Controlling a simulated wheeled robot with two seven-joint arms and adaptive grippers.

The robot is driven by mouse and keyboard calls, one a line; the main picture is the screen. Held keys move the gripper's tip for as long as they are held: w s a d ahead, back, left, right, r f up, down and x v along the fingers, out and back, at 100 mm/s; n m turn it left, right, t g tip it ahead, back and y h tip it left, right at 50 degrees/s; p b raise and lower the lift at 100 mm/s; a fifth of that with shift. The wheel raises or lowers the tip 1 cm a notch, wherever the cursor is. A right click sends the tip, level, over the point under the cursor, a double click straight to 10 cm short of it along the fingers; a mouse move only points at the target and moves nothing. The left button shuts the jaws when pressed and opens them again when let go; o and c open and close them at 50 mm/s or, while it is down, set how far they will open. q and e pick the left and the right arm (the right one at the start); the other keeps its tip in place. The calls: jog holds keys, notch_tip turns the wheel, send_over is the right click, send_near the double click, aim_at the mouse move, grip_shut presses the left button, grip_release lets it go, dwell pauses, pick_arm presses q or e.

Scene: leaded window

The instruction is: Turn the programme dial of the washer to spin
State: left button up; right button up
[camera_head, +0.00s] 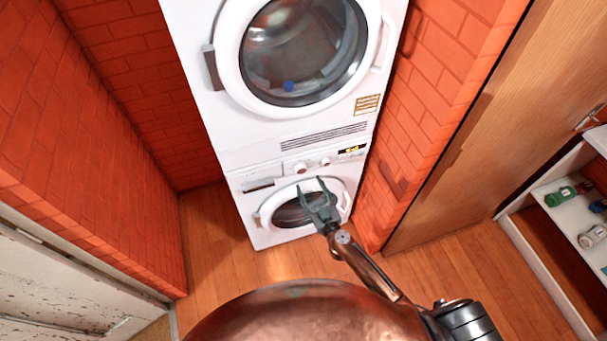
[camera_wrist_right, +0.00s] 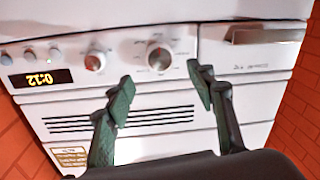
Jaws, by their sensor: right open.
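The washer (camera_head: 239,182) is the lower of two stacked white machines; its front panel also shows in the right wrist view, upside down. The larger round dial (camera_head: 300,168), probably the programme dial, sits near the panel's middle and shows in the wrist view (camera_wrist_right: 159,57). A smaller knob (camera_head: 325,161) is beside it, also in the wrist view (camera_wrist_right: 95,62). Its pointer setting is too small to read. My right gripper (camera_head: 311,184) is open and empty in front of the panel. In the wrist view its fingers (camera_wrist_right: 163,88) straddle the large dial's line, apart from it. My left gripper is not in view.
A lit display (camera_wrist_right: 41,77) reads 0:12. A drawer handle (camera_wrist_right: 262,35) is at the panel's other end. The washer's round door (camera_head: 266,213) is below the panel. An upper machine (camera_head: 190,15) stands on top. Brick walls (camera_head: 85,130) flank both; the wooden floor (camera_head: 215,235) is clear.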

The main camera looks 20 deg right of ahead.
aim_at(302, 171)
jog(key=w, duration=0.2)
jog(key=w+b, duration=0.1)
jog(key=w, duration=0.3)
jog(key=shift+w+a+f, duration=0.15)
jog(key=shift+w+a, duration=0.15)
jog(key=shift+w, duration=0.05)
jog(key=shift+c, duration=0.4)
jog(key=c, duration=1.1)
